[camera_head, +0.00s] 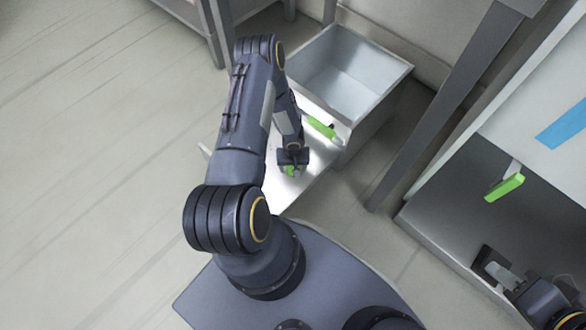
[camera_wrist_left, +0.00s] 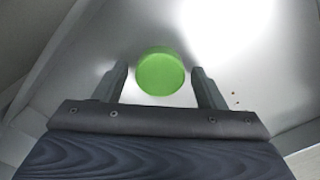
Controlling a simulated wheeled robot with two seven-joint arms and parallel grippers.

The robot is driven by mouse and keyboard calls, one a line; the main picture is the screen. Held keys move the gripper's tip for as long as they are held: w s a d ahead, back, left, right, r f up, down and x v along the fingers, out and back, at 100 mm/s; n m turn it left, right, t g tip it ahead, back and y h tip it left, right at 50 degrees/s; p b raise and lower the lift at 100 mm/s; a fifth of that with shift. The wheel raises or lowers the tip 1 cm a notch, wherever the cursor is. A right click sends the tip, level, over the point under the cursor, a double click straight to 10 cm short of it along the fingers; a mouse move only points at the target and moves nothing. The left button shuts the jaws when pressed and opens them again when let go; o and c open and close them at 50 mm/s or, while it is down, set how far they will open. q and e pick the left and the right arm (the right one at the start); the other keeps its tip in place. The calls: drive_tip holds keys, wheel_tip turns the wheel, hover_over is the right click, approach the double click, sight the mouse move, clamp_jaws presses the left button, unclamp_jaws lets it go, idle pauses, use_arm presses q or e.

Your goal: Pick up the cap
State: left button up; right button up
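The cap is a round green disc (camera_wrist_left: 160,73) on a shiny metal surface in the left wrist view. In the head view, a bit of its green (camera_head: 289,171) shows at the tip of my left gripper (camera_head: 292,165). In the wrist view, my left gripper (camera_wrist_left: 159,80) has its fingers spread, one on each side of the cap, with gaps between. Whether the fingers are level with the cap is unclear. My right gripper (camera_head: 493,265) is at the lower right of the head view, away from the cap; its finger opening is not clear.
A green and white marker-like object (camera_head: 321,128) lies on the metal surface beside an open metal bin (camera_head: 376,60). Another green object (camera_head: 504,187) is at the right, by a dark panel (camera_head: 540,228). A dark post (camera_head: 440,100) stands between.

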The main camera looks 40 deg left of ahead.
use_arm(q)
drive_tip(key=c, duration=0.8)
